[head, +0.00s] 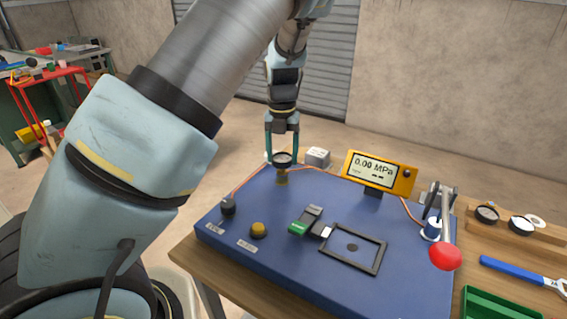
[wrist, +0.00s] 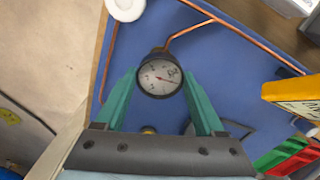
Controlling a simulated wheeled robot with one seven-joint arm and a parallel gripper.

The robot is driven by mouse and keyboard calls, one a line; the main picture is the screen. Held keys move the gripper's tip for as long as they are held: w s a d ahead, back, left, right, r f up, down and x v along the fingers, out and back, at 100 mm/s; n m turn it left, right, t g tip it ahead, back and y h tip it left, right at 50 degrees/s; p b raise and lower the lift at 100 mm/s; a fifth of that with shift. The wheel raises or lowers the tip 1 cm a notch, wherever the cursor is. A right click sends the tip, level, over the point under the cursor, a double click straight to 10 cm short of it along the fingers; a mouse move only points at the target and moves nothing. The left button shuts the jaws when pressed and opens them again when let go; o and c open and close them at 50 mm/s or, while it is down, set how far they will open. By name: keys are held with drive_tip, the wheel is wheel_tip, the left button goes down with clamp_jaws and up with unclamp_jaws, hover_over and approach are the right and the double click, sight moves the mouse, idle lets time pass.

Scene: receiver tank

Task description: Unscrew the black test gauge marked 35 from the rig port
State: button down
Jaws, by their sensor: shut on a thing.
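The black-rimmed gauge (head: 282,159) with a pale dial sits upright above a brass fitting (head: 282,176) at the far edge of the blue rig board. Its dial (wrist: 160,78) faces the camera in the wrist view, but its marking is too small to read for certain. My gripper (head: 282,150) reaches down from above. Its green fingers (wrist: 159,76) stand on either side of the gauge and are shut on it. The gauge's thread and its seat in the port are hidden from view.
A digital readout (head: 374,171) showing 0.00 MPa stands to the right. Other gauges (head: 487,213), a blue-handled wrench (head: 515,271) and a green tray (head: 495,303) are at far right.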

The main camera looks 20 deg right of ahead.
drive_tip(key=shift+r+p, duration=1.05)
drive_tip(key=shift+p, duration=0.25)
wheel_tip(320, 180, up, 4)
drive_tip(key=p, duration=0.5)
drive_tip(key=shift+f, duration=0.1)
